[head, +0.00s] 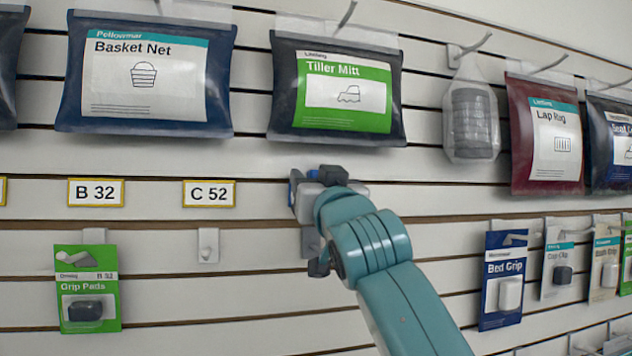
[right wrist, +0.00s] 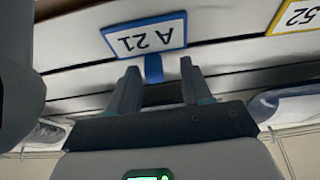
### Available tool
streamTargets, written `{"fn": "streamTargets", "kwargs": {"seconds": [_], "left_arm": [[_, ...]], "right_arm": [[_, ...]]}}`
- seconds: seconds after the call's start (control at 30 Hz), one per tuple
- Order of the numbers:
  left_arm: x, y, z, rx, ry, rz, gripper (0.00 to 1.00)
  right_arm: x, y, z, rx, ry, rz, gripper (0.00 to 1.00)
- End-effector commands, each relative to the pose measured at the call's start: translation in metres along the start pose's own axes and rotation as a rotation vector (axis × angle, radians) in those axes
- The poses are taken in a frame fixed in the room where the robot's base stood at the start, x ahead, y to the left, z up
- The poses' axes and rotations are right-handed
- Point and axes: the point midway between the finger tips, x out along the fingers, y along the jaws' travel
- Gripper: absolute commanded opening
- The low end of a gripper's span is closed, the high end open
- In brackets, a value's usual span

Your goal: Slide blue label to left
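The blue-framed label, reading A 21 (right wrist: 145,36), shows upside down in the right wrist view, on the slatted wall, with a blue tab (right wrist: 153,69) hanging from its edge. My right gripper (right wrist: 158,66) is open, one finger on each side of the tab, with a gap visible on both sides. In the head view my right gripper (head: 322,182) is at the wall, right of the yellow-framed C 52 label, and hides most or all of the blue label. My left gripper is not in view.
The yellow C 52 label (head: 208,193) and B 32 label (head: 96,192) sit further left on the same rail. An empty hook (head: 208,245) is below C 52. The Tiller Mitt pack (head: 338,90) hangs just above my gripper. The Bed Grip pack (head: 503,280) hangs at right.

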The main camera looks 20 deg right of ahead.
Motion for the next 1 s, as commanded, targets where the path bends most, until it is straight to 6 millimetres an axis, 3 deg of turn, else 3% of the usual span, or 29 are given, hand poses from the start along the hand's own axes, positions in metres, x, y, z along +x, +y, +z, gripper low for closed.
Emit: {"fn": "streamTargets", "kwargs": {"seconds": [0.27, 0.7, 1.0], "left_arm": [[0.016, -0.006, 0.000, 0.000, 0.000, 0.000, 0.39], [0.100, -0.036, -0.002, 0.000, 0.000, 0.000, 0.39], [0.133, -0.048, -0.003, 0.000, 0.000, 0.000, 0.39]], "right_arm": [[-0.013, 0.000, 0.003, 0.001, 0.004, 0.001, 0.49], [-0.106, -0.002, 0.007, 0.002, 0.005, -0.002, 0.49], [-0.157, -0.002, 0.003, -0.001, 0.003, -0.002, 0.49]]}}
